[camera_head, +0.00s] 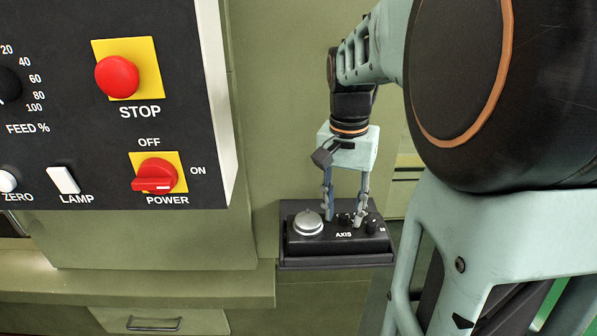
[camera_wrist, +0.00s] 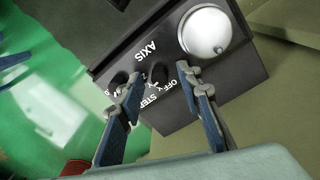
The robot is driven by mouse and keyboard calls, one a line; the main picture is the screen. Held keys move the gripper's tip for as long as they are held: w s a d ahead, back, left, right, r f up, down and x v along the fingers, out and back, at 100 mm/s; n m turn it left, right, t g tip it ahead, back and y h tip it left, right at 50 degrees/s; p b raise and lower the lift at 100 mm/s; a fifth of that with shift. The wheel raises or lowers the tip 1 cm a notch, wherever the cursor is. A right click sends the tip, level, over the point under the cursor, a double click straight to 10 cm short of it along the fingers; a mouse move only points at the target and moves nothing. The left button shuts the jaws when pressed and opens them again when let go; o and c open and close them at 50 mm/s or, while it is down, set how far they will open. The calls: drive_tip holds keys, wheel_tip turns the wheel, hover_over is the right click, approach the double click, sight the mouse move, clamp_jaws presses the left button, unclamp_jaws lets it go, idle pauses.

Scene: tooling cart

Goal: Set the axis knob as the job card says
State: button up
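In the wrist view the axis knob (camera_wrist: 158,72) shows between my fingers, beside letters OFF and Y. Its pointer position is too small to tell. My gripper (camera_head: 344,214) points down over the box, its two blue-and-grey fingers apart on either side of the knob. In the wrist view my gripper (camera_wrist: 159,79) shows gaps between the fingertips and the knob. No job card can be made out.
A large silver handwheel (camera_head: 308,223) is left of the axis knob, close to one finger. A second black knob (camera_head: 371,227) is on the right, close to the other finger. A black panel (camera_head: 80,120) with a red stop button (camera_head: 117,76) and power switch (camera_head: 155,176) stands at left.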

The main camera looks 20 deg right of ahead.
sight(340, 214)
wheel_tip(340, 214, up, 12)
drive_tip(key=shift+w+a, duration=0.15)
drive_tip(key=shift+a, duration=0.05)
idle(0.4)
